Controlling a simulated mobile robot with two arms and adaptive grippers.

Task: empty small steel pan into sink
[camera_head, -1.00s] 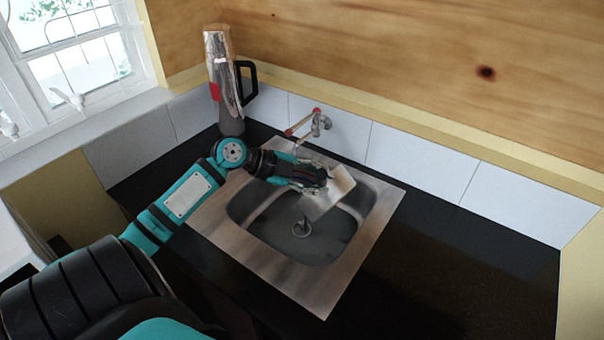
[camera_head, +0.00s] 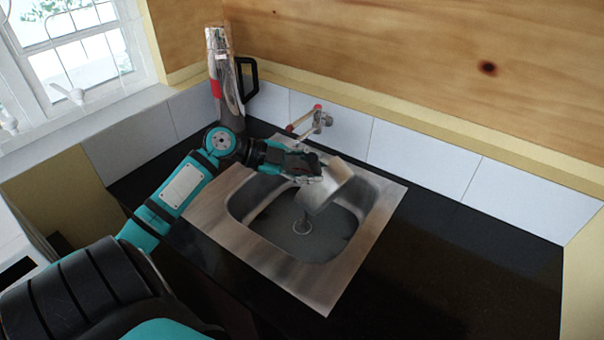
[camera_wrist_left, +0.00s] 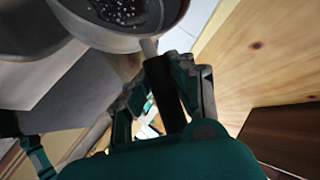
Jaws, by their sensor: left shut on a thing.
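The small steel pan (camera_head: 328,187) is over the sink (camera_head: 300,225), tilted, with its mouth facing right and partly down. My left gripper (camera_head: 312,168) is shut on the pan's handle. In the left wrist view the pan (camera_wrist_left: 140,38) shows near the top, with dark contents flecked with white bits inside it. Its dark handle (camera_wrist_left: 167,95) runs between the fingers of my left gripper (camera_wrist_left: 178,75). Some of the sink basin is hidden behind the pan and gripper. My right gripper is not in view.
A tap (camera_head: 318,122) with a red-tipped lever stands behind the sink against white wall tiles. A tall steel flask with a black handle (camera_head: 228,80) stands at the back left corner. The black counter (camera_head: 455,240) right of the sink is clear.

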